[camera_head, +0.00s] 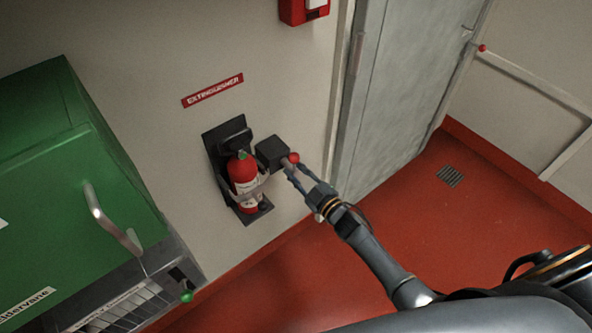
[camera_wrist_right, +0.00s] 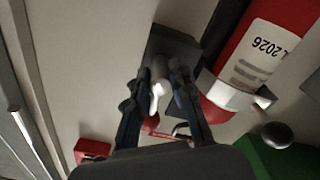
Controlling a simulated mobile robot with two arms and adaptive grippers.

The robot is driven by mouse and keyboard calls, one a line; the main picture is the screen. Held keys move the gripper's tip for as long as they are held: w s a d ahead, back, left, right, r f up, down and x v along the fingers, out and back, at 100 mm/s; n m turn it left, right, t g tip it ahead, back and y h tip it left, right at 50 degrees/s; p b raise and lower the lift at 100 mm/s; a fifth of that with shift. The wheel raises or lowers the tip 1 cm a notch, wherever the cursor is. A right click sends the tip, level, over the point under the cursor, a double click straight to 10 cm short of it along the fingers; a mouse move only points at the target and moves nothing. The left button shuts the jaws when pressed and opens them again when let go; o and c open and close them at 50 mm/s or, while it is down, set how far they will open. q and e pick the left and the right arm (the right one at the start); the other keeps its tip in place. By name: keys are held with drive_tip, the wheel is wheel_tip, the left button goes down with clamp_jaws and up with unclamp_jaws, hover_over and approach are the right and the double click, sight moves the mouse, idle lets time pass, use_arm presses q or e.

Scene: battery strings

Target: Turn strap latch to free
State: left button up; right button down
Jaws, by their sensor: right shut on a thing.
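A red fire extinguisher (camera_head: 242,170) stands in a black wall bracket (camera_head: 217,150), with a pale strap (camera_head: 250,188) across its body. In the right wrist view the extinguisher (camera_wrist_right: 262,50) is at the upper right. The strap latch has a dark box (camera_head: 271,150) on the wall to the right of the extinguisher, and a lever with a red knob (camera_head: 293,157). The box also shows in the right wrist view (camera_wrist_right: 182,45). My right gripper (camera_head: 289,169) is shut on the latch lever, whose pale shaft (camera_wrist_right: 159,82) shows between the fingers. My left gripper is out of view.
A green cabinet (camera_head: 60,180) with a metal handle (camera_head: 112,222) stands at the left. A grey door (camera_head: 400,80) is to the right of the latch. A red wall box (camera_head: 303,10) is above. The red floor (camera_head: 420,225) is clear.

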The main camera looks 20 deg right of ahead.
drive_tip(key=shift+f, duration=0.15)
idle(0.4)
drive_tip(key=c, duration=1.2)
unclamp_jaws()
drive_tip(key=shift+o, duration=0.2)
drive_tip(key=v, duration=1.2)
